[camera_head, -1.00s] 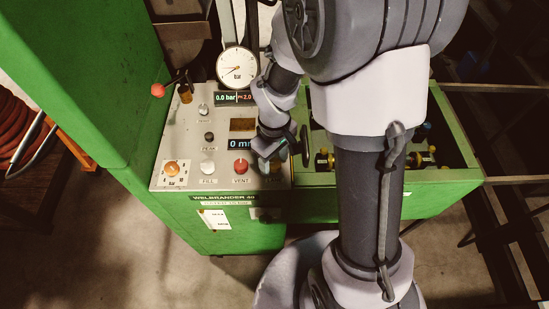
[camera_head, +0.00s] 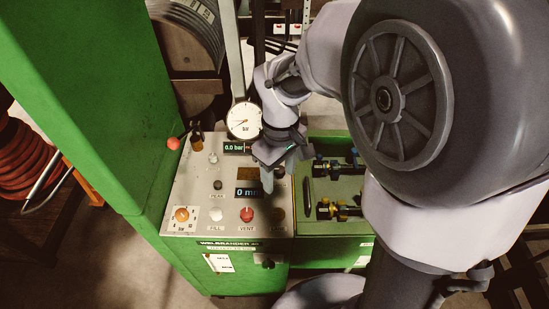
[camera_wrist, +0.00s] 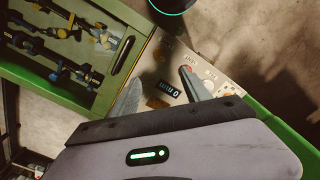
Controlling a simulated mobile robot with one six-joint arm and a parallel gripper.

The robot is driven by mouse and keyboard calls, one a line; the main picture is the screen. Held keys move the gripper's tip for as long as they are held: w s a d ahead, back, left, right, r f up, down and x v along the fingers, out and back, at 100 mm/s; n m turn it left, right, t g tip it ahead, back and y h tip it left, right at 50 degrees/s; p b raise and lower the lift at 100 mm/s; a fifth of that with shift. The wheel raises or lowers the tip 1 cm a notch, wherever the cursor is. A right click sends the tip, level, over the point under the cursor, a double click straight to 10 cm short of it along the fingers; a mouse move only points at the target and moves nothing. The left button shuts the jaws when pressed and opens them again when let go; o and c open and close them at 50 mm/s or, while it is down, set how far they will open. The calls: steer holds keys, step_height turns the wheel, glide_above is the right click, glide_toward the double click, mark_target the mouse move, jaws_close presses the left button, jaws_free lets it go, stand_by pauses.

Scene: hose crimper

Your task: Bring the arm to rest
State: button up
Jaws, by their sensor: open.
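My gripper (camera_head: 281,174) is open and empty above the right part of the grey control panel (camera_head: 195,185) in the head view. Its two fingers point down toward the panel; it also shows in the wrist view (camera_wrist: 164,96), with the panel and the "0 mm" display between and beyond the fingers. The display (camera_head: 248,193) reads 0 mm. The red VENT button (camera_head: 247,214) is near the fingertips but apart from them in the head view. My arm covers much of the right side.
A round gauge (camera_head: 243,121) stands at the panel's back edge. A red-knobbed lever (camera_head: 173,143) is at its left, beside the tall green cabinet (camera_head: 75,80). A green tray (camera_head: 331,240) with several fittings lies right of the panel. A red hose coil (camera_head: 22,160) is far left.

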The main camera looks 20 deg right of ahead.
steer(key=s+a+m+t+y+b, duration=0.1)
steer(key=s+a+m+t+b, duration=0.1)
steer(key=s+m+b, duration=0.3)
steer(key=s+a+m+t+y+b, duration=0.1)
steer(key=s+a+m+t+b, duration=0.1)
steer(key=s+m+b, duration=0.3)
steer(key=s+r+t, duration=0.1)
steer(key=s, duration=0.1)
steer(key=shift+s+t+b, duration=0.3)
steer(key=shift+s+t, duration=0.1)
